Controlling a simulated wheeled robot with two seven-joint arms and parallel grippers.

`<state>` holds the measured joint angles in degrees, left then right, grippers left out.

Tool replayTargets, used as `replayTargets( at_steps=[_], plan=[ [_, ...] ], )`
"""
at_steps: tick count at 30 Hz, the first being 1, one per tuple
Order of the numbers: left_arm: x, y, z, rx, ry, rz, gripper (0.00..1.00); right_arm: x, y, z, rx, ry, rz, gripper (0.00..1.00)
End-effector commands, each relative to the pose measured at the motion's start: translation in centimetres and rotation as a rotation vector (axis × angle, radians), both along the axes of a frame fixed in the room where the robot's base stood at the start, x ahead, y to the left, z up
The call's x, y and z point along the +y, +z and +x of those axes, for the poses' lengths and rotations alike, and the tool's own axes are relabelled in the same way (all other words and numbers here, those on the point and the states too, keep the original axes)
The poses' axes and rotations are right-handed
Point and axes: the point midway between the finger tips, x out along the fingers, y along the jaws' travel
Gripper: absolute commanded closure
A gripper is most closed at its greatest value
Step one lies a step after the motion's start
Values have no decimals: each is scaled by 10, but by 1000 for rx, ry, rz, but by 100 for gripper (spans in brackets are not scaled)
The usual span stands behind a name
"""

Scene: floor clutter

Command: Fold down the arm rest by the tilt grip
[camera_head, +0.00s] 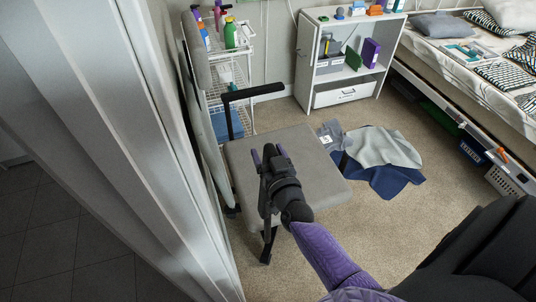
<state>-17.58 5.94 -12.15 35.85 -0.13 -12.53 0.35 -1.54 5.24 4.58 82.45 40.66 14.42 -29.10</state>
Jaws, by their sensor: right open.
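A chair with a grey seat (315,165) and a grey upright back (196,52) stands by the white door frame. Its far black arm rest (254,92) sticks out level above the seat's far edge, on a black post. I cannot make out a separate tilt grip. My right gripper (268,153) reaches in from the lower right over the near part of the seat. It is open, with purple tips pointing away, and appears empty, nearer to me than the far arm rest. Dark parts beside the gripper hide the seat's near left edge. My left gripper is out of view.
The white door frame (130,120) fills the left side. A wire rack (235,75) with bottles stands behind the chair, a white shelf unit (306,65) at the back. Clothes (385,150) lie right of the seat. A bed (450,50) is at upper right. Carpet in front is clear.

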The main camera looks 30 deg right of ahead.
Motion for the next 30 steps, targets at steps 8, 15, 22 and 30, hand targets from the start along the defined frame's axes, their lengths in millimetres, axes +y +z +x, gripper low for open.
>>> replayTargets(
  at_steps=[8, 15, 22, 30],
  plan=[
    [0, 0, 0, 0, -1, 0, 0, 0, 0, 0, 1, 0, 0, 38],
    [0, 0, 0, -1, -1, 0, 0, 0, 0, 0, 1, 0, 0, 89],
    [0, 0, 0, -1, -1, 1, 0, 0, 0, 0, 1, 0, 0, 100],
    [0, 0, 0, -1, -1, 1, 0, 0, 0, 0, 1, 0, 0, 100]
  ],
)
